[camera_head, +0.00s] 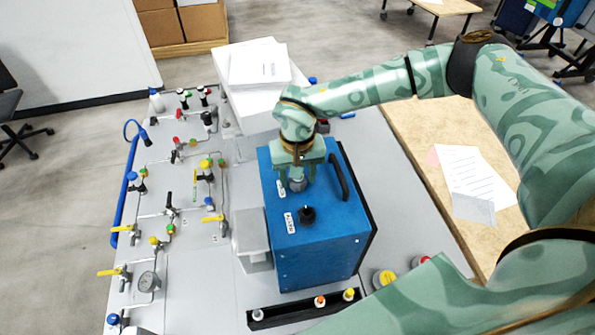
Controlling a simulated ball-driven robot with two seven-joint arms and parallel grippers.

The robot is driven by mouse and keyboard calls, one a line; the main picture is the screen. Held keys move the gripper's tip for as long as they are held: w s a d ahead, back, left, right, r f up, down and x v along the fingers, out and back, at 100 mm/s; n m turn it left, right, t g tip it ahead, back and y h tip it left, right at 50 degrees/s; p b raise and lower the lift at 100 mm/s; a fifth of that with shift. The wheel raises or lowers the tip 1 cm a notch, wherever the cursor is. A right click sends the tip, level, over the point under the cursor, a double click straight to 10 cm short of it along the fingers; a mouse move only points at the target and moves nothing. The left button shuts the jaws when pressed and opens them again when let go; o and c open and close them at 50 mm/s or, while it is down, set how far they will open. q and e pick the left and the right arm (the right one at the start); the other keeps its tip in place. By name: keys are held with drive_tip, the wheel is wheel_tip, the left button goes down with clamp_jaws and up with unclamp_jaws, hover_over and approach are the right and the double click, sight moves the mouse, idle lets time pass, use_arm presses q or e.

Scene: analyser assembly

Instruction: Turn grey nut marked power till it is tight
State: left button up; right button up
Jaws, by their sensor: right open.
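The blue analyser box (305,255) stands on the grey bench. On its top, a grey nut (298,185) sits between the fingers of my right gripper (297,184), which is open and points down from above. I cannot tell whether the fingers touch the nut. A small white label (281,188) beside it is partly hidden and too small to read. A black knob (307,214) with another white label (290,222) is on the box top nearer the front. My left gripper is out of view.
A black handle (338,177) stands on the box's right side. A panel of pipes, yellow-handled valves and a gauge (148,281) lies left. A black rack with bottles (290,311) is in front. White boxes (258,80) stand behind. Papers (470,178) lie on the brown surface right.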

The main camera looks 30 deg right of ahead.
drive_tip(key=c, duration=0.9)
drive_tip(key=shift+m, duration=1.1)
drive_tip(key=m, duration=0.6)
drive_tip(key=shift+m+p, duration=0.4)
drive_tip(key=o, duration=0.9)
drive_tip(key=shift+m, duration=0.6)
drive_tip(key=shift+c, duration=0.2)
drive_tip(key=shift+o, duration=0.2)
drive_tip(key=shift+r, duration=0.1)
wheel_tip(320, 180, up, 10)
drive_tip(key=p, duration=0.8)
